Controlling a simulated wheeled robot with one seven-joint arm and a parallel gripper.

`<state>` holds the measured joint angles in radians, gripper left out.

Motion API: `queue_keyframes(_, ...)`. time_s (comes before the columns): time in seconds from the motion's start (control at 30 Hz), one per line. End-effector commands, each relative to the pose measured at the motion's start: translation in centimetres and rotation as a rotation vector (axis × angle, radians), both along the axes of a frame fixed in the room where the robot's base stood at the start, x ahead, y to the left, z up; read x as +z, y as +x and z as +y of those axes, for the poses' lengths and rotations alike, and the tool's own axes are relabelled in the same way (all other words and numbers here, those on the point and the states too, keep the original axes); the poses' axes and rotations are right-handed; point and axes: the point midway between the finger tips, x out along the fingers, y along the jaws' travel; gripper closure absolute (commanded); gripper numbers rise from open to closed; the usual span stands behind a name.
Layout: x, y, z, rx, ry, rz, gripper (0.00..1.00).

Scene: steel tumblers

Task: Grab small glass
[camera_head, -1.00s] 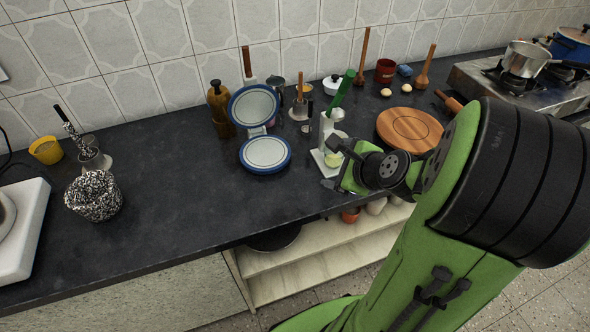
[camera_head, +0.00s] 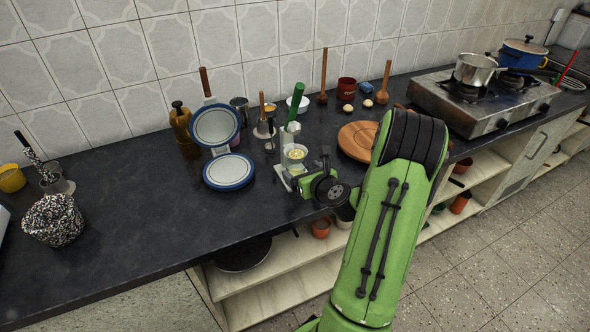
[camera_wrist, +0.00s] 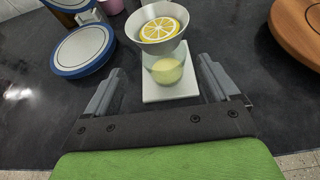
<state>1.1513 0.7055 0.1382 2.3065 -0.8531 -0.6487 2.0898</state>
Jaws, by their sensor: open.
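The small glass (camera_wrist: 167,70) is clear with pale yellow liquid in it. It stands upright on the white base (camera_wrist: 170,92) of a citrus press, under a metal cup (camera_wrist: 158,40) holding a lemon half. In the head view the glass (camera_head: 296,170) is small and partly hidden by my gripper (camera_head: 302,181). In the wrist view my gripper (camera_wrist: 160,68) is open, with one finger on each side of the glass. The fingers look apart from it, and nothing is held.
The press's green handle (camera_head: 296,101) rises behind. A blue-rimmed waffle-iron-like device (camera_head: 229,171) stands to the left, and a round wooden board (camera_head: 357,139) to the right.

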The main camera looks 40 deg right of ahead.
Motion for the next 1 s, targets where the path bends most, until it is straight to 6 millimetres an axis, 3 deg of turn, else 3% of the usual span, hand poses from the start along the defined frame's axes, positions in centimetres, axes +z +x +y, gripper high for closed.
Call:
queue_keyframes(0.4, -2.6, 5.4, -2.0, 0.002, -0.002, -0.002, 0.12)
queue_keyframes(0.63, -2.6, 5.7, -2.1, -0.001, 0.000, -0.001, 0.12)
queue_keyframes(1.0, -2.6, 5.6, -2.1, -0.001, -0.001, -0.001, 0.67)
